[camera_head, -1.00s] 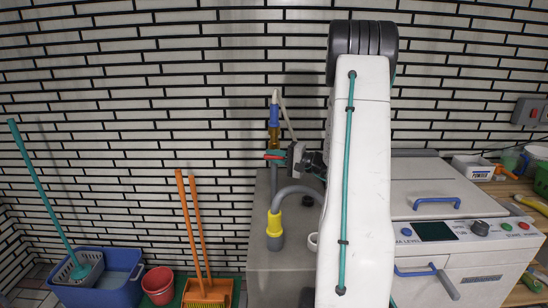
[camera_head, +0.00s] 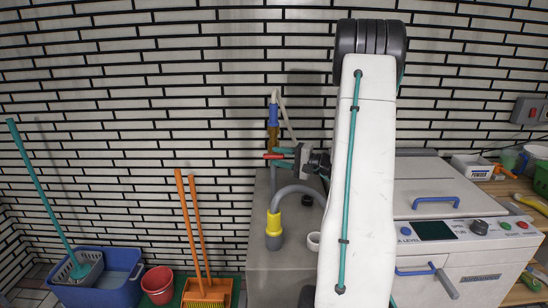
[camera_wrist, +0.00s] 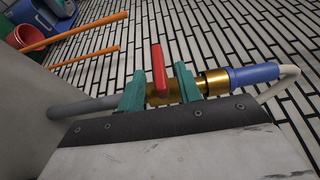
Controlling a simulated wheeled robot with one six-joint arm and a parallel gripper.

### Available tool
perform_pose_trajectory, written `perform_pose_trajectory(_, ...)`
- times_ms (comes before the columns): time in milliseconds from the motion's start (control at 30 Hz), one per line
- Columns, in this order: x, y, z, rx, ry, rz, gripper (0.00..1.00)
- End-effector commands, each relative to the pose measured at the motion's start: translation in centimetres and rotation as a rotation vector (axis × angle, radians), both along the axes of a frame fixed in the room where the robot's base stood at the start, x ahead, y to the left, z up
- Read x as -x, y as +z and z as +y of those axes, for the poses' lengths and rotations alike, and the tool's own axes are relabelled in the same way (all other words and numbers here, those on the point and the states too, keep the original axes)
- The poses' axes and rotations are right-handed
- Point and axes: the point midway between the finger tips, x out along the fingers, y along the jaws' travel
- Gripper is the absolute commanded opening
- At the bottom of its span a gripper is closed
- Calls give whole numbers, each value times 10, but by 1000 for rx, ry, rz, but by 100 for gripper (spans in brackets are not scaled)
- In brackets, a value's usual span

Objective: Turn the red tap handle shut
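The red tap handle (camera_head: 273,157) sits on a brass tap (camera_head: 273,136) on an upright pipe against the wall. In the head view the handle lies crosswise to the pipe. My gripper (camera_head: 284,157) is at the handle from the right. In the wrist view the red handle (camera_wrist: 159,70) stands between the two green fingers of my gripper (camera_wrist: 160,85). A gap shows on both sides, so the fingers are apart and hold nothing. Part of the handle's base is hidden by the gripper.
A blue hose connector (camera_head: 273,115) with a white hose sits above the tap. A grey drain hose with a yellow collar (camera_head: 274,222) bends below on a grey block (camera_head: 262,272). A washing machine (camera_head: 440,195) stands right, orange-handled tools (camera_head: 190,230) left.

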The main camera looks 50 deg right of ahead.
Motion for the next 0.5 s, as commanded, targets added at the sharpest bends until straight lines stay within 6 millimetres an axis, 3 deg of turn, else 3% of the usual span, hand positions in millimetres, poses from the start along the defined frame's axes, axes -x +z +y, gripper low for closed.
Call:
perform_pose_trajectory(200,36,-1,-12,-1,-2,0,35)
perform_pose_trajectory(500,51,-1,-16,-1,1,0,35)
